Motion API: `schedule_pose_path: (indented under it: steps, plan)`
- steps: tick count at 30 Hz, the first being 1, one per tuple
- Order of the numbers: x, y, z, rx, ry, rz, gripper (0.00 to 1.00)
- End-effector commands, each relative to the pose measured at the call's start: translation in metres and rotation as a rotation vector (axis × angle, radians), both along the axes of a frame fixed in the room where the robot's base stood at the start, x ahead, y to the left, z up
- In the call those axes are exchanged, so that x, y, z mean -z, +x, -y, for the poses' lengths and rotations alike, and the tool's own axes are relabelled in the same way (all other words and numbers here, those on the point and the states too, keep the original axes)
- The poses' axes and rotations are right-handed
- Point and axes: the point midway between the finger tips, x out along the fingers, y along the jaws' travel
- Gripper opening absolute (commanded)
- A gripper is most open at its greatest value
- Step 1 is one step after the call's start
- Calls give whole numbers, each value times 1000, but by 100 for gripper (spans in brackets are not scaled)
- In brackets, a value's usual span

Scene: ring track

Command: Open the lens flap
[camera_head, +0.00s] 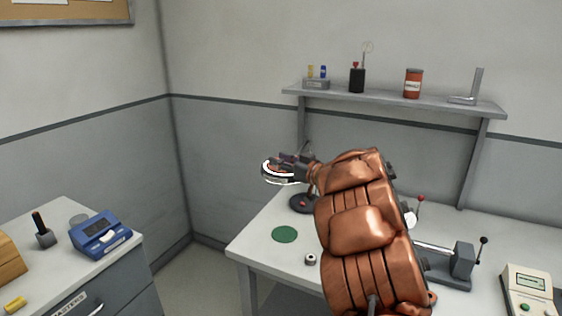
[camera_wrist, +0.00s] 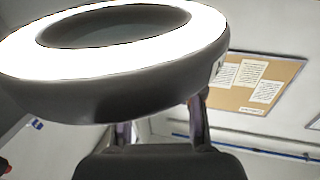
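The magnifier lamp head is a ring with a glowing white face (camera_wrist: 130,72) and a dark outer rim. In the head view the lamp head (camera_head: 270,174) stands above the table's far left part. A dark disc (camera_wrist: 115,28) fills the ring's middle in the wrist view; I cannot tell whether it is the lens flap. My gripper (camera_head: 289,161) is at the lamp head's right side. In the wrist view my gripper (camera_wrist: 161,122) has its fingers apart, close to the rim. The rim hides the left fingertip; contact cannot be made out.
My copper-coloured arm covers the middle of the white table (camera_head: 248,248). A green disc (camera_head: 284,234) and a small round metal piece (camera_head: 311,259) lie on the table. A wall shelf (camera_head: 395,103) with several items is behind. A grey vise-like device (camera_head: 461,262) stands right of my arm.

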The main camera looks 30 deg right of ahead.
Motion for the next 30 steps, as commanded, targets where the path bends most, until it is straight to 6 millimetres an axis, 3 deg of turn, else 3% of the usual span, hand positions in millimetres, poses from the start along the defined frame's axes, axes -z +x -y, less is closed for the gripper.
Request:
schedule_pose_path:
  steps: [1,9,23,30]
  plan:
    - [0,0,0,0,0,0,28]
    - [0,0,0,0,0,0,0]
    - [0,0,0,0,0,0,0]
    - [-6,5,-12,-19,26,-16,0]
